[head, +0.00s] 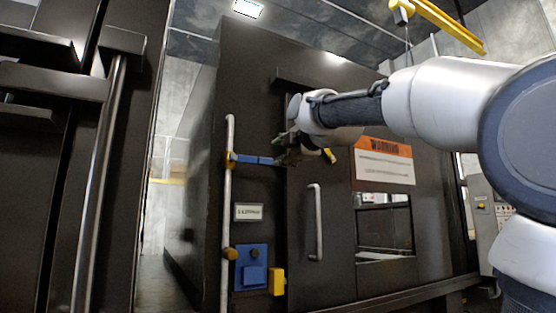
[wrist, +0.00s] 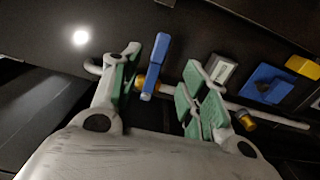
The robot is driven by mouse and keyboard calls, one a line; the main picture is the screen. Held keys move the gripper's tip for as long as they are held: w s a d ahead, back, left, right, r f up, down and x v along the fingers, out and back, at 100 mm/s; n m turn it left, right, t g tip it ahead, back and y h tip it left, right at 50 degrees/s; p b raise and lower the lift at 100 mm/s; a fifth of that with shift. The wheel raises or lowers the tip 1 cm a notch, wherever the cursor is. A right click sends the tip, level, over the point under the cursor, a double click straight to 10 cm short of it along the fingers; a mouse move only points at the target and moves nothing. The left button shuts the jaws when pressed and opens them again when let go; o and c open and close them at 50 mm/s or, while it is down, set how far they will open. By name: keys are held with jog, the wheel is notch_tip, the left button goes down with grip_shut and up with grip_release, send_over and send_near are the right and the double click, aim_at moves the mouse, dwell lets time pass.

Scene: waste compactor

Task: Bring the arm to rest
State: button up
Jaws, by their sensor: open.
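My gripper (head: 284,150) is in front of the dark compactor cabinet, near the upper end of the blue lever (head: 252,160) on the grey vertical rod (head: 228,200). In the wrist view my gripper (wrist: 160,90) shows two fingers with green pads, spread apart. The blue lever (wrist: 155,65) lies in the gap between them as seen there, and I cannot tell whether anything touches it. My arm (head: 440,95) reaches in from the right of the head view.
The cabinet door has a grey handle (head: 316,222), a warning sign (head: 385,162) and a window (head: 385,228). A blue latch box (head: 251,268) and yellow block (head: 277,282) sit low on the cabinet. A control box (head: 488,222) stands at right. Another dark unit (head: 75,160) is at left.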

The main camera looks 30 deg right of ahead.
jog(key=s+f+m+g, duration=0.2)
jog(key=f+m+g, duration=0.3)
jog(key=f, duration=0.7)
jog(key=s+f+m+g, duration=0.2)
jog(key=f+m, duration=0.5)
jog(key=f, duration=0.4)
jog(key=s+f+m+g, duration=0.2)
jog(key=s+f, duration=0.4)
jog(key=f, duration=0.2)
jog(key=s+f+m+g, duration=0.2)
jog(key=s+f, duration=0.5)
jog(key=f, duration=0.1)
jog(key=s+a+f+m+g, duration=0.1)
jog(key=s+f+m+g, duration=0.1)
jog(key=s+f, duration=0.4)
jog(key=shift+s+f+g, duration=0.2)
jog(key=shift+f, duration=0.6)
jog(key=shift+s+f+g, duration=0.2)
jog(key=shift+f, duration=0.55)
